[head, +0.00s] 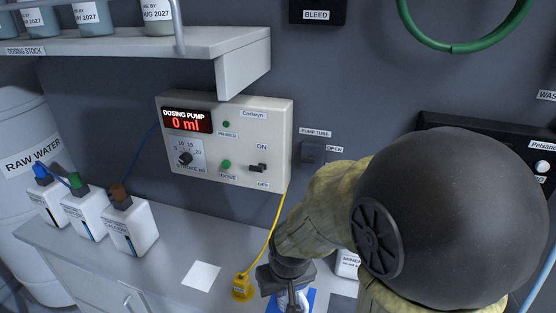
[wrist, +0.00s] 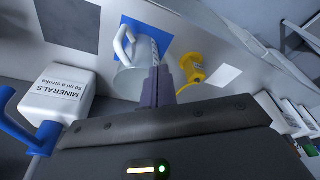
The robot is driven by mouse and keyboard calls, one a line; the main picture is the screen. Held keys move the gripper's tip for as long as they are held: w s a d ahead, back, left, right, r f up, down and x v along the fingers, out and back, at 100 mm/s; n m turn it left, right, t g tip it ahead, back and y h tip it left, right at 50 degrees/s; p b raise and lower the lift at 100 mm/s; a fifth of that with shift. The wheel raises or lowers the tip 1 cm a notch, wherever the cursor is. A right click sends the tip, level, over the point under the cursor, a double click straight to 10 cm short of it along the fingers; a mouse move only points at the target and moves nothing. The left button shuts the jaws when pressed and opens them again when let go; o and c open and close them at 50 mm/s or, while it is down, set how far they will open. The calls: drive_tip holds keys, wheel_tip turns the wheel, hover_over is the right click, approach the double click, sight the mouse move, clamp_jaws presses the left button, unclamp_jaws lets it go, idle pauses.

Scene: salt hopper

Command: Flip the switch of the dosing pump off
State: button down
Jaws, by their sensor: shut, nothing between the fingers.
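The dosing pump (head: 225,145) is a pale box on the back wall, and its red display reads 0 ml. Its black switch (head: 258,168) sits at the lower right of the panel, between the ON label above and the OFF label below. I cannot tell which way its lever is tilted. My gripper (wrist: 158,88) is shut and empty, pointing down over the counter, below and to the right of the pump and apart from the switch. In the head view my arm hides part of the wall right of the pump. The pump is not visible in the wrist view.
A clear jug (wrist: 137,52) stands on a blue mat (wrist: 152,34) by my fingertips. Beside it are a yellow plug (head: 242,287) on a cable and a minerals bottle (wrist: 58,98). Small bottles (head: 130,228) stand left.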

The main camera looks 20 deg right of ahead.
drive_tip(key=shift+d, duration=0.15)
drive_tip(key=w+d+r+n+t+h+p, duration=0.1)
drive_tip(key=w+d+r+t+p, duration=0.15)
drive_tip(key=w+r, duration=0.2)
drive_tip(key=w+d+r+n+t+p, duration=0.1)
drive_tip(key=w+d+r+p, duration=0.15)
drive_tip(key=r+p, duration=0.2)
drive_tip(key=w+r+n+t+y+p, duration=0.1)
drive_tip(key=r+n+p, duration=0.4)
drive_tip(key=r, duration=0.5)
drive_tip(key=w+a+r+n+t+y+p, duration=0.1)
drive_tip(key=w+r+n+t+y+p, duration=0.1)
drive_tip(key=r+n+p, duration=0.4)
wheel_tip(320, 180, up, 5)
drive_tip(key=w+y, duration=0.1)
drive_tip(key=y, duration=0.1)
drive_tip(key=shift+w+f+y, duration=0.2)
drive_tip(key=shift+w+y, duration=0.2)
drive_tip(key=shift+a, duration=0.1)
